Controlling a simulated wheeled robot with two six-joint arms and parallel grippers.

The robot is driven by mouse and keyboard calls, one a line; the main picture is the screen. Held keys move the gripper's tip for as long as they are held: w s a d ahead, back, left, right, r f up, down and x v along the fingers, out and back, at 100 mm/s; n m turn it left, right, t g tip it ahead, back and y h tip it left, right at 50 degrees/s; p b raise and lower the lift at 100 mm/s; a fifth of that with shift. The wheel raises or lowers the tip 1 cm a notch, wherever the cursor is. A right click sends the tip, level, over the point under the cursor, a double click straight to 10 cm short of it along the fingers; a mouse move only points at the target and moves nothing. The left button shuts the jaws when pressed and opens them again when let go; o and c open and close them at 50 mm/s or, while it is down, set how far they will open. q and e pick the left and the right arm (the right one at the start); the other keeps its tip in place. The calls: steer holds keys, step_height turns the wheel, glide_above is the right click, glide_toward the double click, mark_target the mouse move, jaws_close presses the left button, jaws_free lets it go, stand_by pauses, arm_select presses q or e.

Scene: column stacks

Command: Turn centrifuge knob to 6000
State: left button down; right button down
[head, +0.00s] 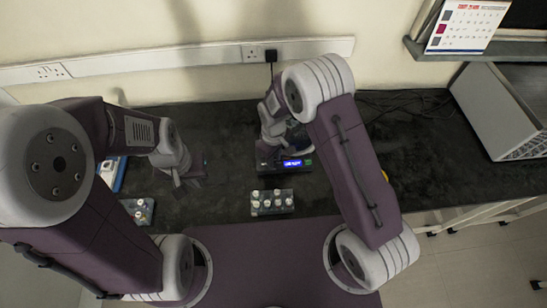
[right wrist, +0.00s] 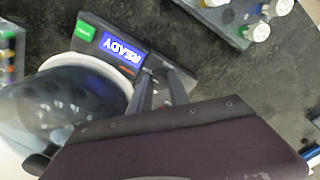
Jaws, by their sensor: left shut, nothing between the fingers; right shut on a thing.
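The centrifuge (head: 268,167) stands on the dark bench, mostly hidden behind my right arm; its blue display (head: 292,163) is lit. In the right wrist view its front panel has a green button (right wrist: 85,30) and a display (right wrist: 115,48) reading READY, upside down. Its smoky lid (right wrist: 40,110) is at the left. My right gripper (right wrist: 160,72) is shut at the panel, beside the display, on the knob; the knob is mostly hidden between the fingertips and no dial number is readable. My left gripper (head: 192,178) is shut and empty above the bench, left of the centrifuge.
A tube rack (head: 272,203) with several white-capped tubes stands in front of the centrifuge. Another rack (head: 140,210) and a blue-and-white box (head: 112,172) are at the left. A grey case (head: 500,110) stands at the right. The bench between has free room.

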steer(key=shift+w+r, duration=0.1)
steer(key=shift+w, duration=0.05)
steer(key=c, duration=1.2)
jaws_free()
steer(key=shift+c, duration=0.2)
step_height(320, 180, up, 9)
